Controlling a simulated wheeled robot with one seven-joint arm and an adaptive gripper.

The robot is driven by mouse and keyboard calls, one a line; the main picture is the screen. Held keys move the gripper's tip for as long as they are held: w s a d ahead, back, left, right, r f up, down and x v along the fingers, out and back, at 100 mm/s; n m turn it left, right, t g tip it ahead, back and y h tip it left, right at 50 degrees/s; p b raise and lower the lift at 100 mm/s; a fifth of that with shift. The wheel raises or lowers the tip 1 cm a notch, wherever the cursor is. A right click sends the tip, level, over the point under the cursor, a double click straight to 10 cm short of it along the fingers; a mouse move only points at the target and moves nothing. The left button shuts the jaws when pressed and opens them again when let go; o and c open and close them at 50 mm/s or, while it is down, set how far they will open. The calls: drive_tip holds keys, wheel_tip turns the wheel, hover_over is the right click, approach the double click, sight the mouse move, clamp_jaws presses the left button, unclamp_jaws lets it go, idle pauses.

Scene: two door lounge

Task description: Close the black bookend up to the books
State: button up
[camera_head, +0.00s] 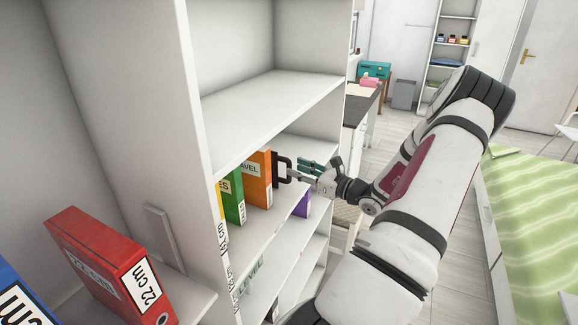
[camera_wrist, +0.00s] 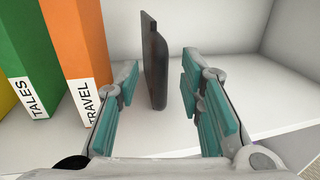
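The black bookend (camera_wrist: 154,62) stands upright on the shelf in the wrist view, to the right of the orange TRAVEL book (camera_wrist: 77,42), with a gap between them. The green TALES book (camera_wrist: 30,58) is left of the orange one, and a yellow book shows at the left edge. My gripper (camera_wrist: 160,88) is open, its teal fingers on either side of the bookend, with space visible on both sides. In the head view the bookend (camera_head: 279,168) is by the orange book (camera_head: 259,178), and my gripper (camera_head: 302,172) reaches it from the right.
The shelf (camera_wrist: 250,95) right of the bookend is clear up to the white side wall. In the head view a purple item (camera_head: 302,204) is on a lower level below my gripper. A red book (camera_head: 112,262) stands in the left bay, beyond the upright panel (camera_head: 201,150).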

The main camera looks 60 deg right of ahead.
sight(289, 166)
drive_tip(key=shift+w+d, duration=0.15)
drive_tip(key=shift+w, duration=0.9)
drive_tip(key=shift+w+d, duration=0.1)
drive_tip(key=shift+w, duration=0.9)
clamp_jaws()
